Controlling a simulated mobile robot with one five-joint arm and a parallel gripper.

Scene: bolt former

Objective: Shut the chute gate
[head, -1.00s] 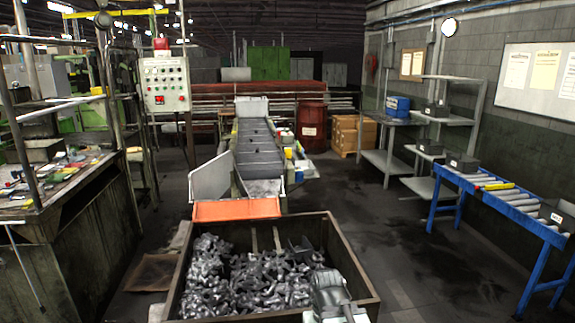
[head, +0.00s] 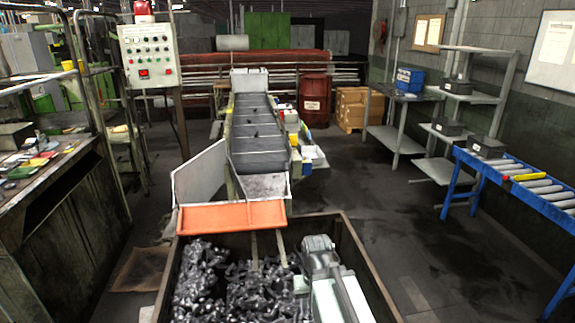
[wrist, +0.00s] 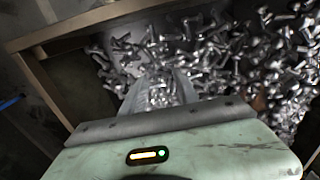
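The chute (head: 262,140) is a dark sloped conveyor in the middle of the head view. An orange plate (head: 232,216) spans its lower end above the bolt bin. A pale grey panel (head: 200,175) stands angled out from the left side of the chute's lower end. It looks like the gate, standing open. My arm rises at the bottom of the head view, over the bin, short of the orange plate. My gripper (wrist: 160,90) points down over bolts in the wrist view. Its grey fingers look apart, with bolts visible between them. It touches neither the panel nor the chute.
The bolt bin (head: 366,268) lies in front of the chute, full of metal bolts. A control box (head: 151,55) on a post stands behind left. A cluttered bench (head: 60,190) is at left. A blue roller table (head: 510,172) is at right. Floor between bin and roller table is clear.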

